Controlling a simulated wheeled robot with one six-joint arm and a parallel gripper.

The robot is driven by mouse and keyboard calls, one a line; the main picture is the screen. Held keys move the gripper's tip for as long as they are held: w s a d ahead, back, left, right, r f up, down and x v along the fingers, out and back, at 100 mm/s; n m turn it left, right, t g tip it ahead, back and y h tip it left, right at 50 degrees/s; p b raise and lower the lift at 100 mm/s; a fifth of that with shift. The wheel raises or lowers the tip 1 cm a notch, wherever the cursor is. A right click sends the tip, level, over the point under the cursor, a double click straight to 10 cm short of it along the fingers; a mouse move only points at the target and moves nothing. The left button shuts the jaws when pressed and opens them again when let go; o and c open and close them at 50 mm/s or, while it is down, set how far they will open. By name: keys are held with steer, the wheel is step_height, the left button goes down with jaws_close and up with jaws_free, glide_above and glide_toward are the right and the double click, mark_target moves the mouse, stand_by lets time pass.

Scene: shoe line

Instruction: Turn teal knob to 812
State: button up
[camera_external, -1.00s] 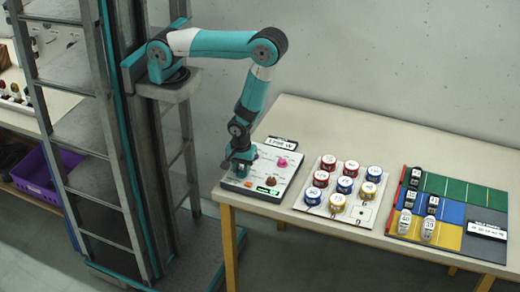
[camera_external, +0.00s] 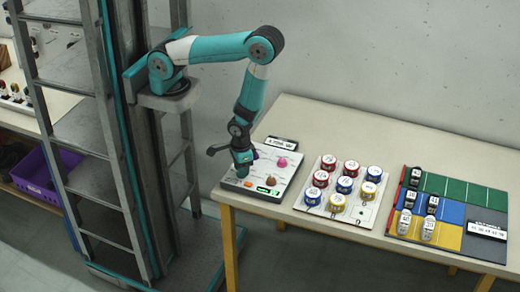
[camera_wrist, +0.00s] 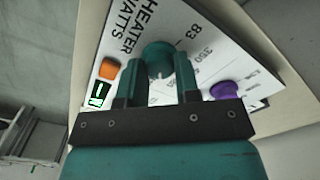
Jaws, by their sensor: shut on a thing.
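The teal knob (camera_wrist: 158,55) stands on a white panel marked "HEATER WATTS" in the wrist view. My gripper (camera_wrist: 158,70) points down at the panel, with one finger on each side of the knob, shut on it. The numbers "83" and "350" show on the dial print beside the knob; other marks are cut off or hidden by the fingers. In the external view my gripper (camera_external: 242,172) is over the left part of the control panel (camera_external: 262,188) and hides the teal knob. A small green display (camera_external: 267,190) is lit at the panel's front, too small to read.
A purple knob (camera_wrist: 224,90) is right of my fingers and an orange button (camera_wrist: 110,68) is left. Pink (camera_external: 282,162) and brown (camera_external: 271,178) knobs share the panel. Boards with round tins (camera_external: 345,185) and shoes (camera_external: 429,229) stand to the right. The table's back is clear.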

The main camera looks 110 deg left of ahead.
steer(key=shift+m+b, duration=0.5)
steer(key=shift+m, duration=1.3)
steer(key=o, duration=0.9)
steer(key=shift+o, duration=0.2)
steer(key=shift+r, duration=0.1)
step_height(320, 180, up, 8)
steer(key=shift+w+r+b, duration=0.1)
steer(key=shift+b, duration=0.4)
step_height(320, 180, up, 9)
steer(key=p, duration=0.8)
